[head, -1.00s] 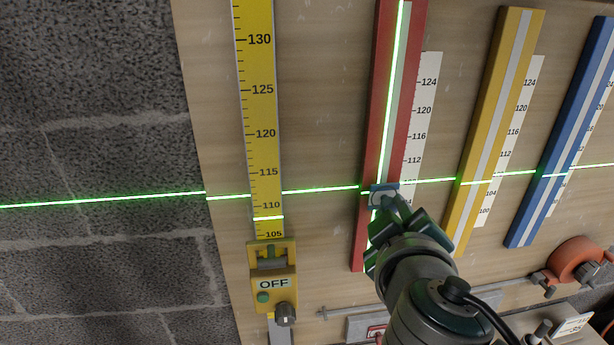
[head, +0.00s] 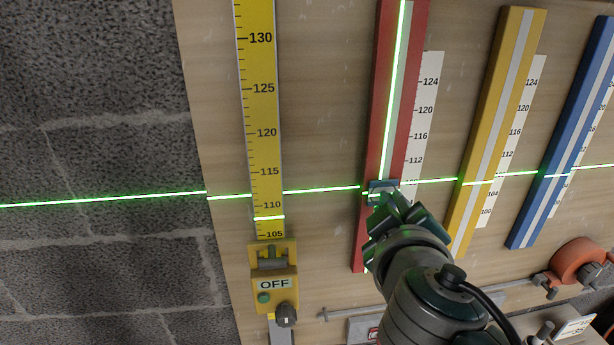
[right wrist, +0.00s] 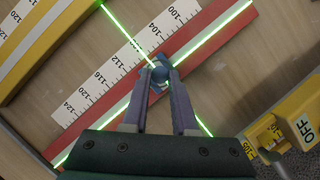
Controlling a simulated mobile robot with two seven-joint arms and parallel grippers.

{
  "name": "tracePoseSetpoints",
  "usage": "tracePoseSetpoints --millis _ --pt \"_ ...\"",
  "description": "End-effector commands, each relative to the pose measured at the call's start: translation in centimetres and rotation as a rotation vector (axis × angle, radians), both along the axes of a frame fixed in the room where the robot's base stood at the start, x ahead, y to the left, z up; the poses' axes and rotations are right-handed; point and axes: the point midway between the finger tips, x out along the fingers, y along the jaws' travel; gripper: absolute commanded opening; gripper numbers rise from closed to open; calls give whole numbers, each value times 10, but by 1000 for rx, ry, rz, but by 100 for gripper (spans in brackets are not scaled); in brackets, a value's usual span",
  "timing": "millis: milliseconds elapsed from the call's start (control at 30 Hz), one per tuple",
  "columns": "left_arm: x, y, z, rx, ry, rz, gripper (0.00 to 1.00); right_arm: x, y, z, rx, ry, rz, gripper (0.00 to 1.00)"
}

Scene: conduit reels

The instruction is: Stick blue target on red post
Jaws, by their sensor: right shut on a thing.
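The red post (head: 402,112) stands on the board with a pale strip down its middle and a vertical green laser line along it. The blue target (head: 383,187) is at the post where the level laser line crosses it. My right gripper (head: 388,200) is over the post's lower part and is shut on the target. In the right wrist view the fingers (right wrist: 159,92) close on a small blue knob (right wrist: 159,73) in front of the red post (right wrist: 215,52). I cannot tell whether the target touches the post. My left gripper is not in view.
A yellow scale (head: 262,110) with a yellow laser unit (head: 273,280) marked OFF is to the left. A yellow post (head: 497,130) and a blue post (head: 567,130) stand to the right. An orange reel (head: 577,260) is at lower right.

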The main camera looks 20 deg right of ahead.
Motion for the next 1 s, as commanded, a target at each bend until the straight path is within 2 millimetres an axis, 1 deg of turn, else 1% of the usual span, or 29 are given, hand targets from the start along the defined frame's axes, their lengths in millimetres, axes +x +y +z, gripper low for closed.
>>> tracePoseSetpoints --millis 300,333,600,633,800,1000 --pt "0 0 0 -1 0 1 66 0 0 -1 -1 1 0 0" --pt "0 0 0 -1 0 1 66 0 0 -1 -1 1 0 29" --pt "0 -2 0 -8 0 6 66 0 0 0 -1 1 0 59" --pt "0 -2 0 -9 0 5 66 0 0 0 -1 1 0 61" --pt "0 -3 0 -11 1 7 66 0 0 0 -1 1 0 61" --pt "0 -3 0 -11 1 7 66 0 0 0 -1 1 0 84"
